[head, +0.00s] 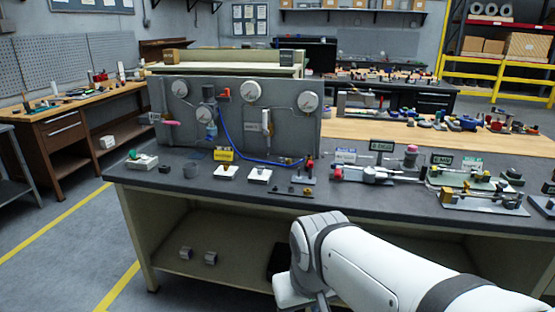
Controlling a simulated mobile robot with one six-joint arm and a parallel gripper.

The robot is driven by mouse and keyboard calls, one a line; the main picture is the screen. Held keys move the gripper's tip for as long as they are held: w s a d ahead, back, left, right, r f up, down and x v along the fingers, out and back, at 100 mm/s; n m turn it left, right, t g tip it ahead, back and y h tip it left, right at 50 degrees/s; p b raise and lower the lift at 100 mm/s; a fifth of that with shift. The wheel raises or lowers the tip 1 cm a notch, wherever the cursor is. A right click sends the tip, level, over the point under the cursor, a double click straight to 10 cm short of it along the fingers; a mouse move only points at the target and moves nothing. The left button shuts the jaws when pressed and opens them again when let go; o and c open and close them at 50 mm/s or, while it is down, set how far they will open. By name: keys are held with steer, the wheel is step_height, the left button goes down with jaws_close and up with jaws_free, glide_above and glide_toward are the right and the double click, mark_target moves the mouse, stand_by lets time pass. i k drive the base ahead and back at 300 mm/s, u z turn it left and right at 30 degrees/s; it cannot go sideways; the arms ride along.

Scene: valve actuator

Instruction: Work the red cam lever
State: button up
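Another red part (224,94) sits on the upper middle of the grey gauge panel (287,105), and a pinkish-red handle (171,123) sticks out at the panel's left. I cannot tell for sure which is the red cam lever. My white arm reaches in from the lower right, in front of the bench; my gripper is not visible.
Two small metal blocks lie on the lower shelf (225,235). Floor is free at the left.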

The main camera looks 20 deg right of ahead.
mark_target(339, 171)
steer(key=z, duration=0.2)
steer(key=i, duration=1.05)
steer(key=z, duration=0.65)
steer(key=k, duration=0.9)
steer(key=z, duration=0.2)
steer(key=i, duration=0.9)
steer(key=u, duration=0.1)
